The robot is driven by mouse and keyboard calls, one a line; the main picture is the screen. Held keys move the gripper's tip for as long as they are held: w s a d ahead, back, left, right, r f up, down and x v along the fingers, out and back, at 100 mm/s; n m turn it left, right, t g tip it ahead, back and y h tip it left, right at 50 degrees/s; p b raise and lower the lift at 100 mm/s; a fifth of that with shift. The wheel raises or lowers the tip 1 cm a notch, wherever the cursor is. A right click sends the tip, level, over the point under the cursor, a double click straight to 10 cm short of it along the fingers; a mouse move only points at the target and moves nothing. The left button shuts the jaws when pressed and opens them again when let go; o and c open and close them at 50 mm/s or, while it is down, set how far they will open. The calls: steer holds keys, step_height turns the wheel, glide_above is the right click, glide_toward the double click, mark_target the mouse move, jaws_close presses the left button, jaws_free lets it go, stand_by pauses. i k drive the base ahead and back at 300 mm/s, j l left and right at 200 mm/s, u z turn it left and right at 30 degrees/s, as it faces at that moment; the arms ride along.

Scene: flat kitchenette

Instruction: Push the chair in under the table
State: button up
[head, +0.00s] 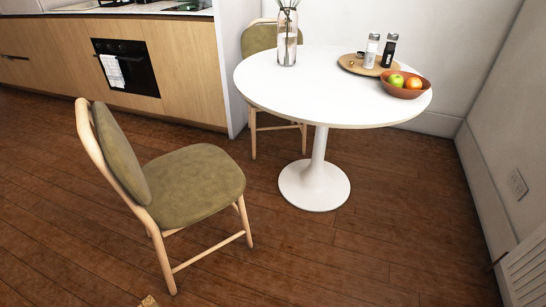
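A chair with an olive-green seat (196,183) and light wooden legs stands on the floor at the left front of the round white table (310,85). Its backrest is on the left and its seat faces the table. It is clear of the table, with bare floor between its seat and the table's pedestal base (314,187). A second similar chair (259,40) stands behind the table at its back left, partly hidden by the tabletop. My gripper is not in view.
On the table are a glass vase (287,38), a wooden tray (355,65) with two shakers, and a fruit bowl (402,91). Kitchen cabinets with an oven (126,67) stand at the back left. A white radiator (525,272) is at the right.

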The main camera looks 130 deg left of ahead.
mark_target(177, 189)
steer(key=u, duration=4.85)
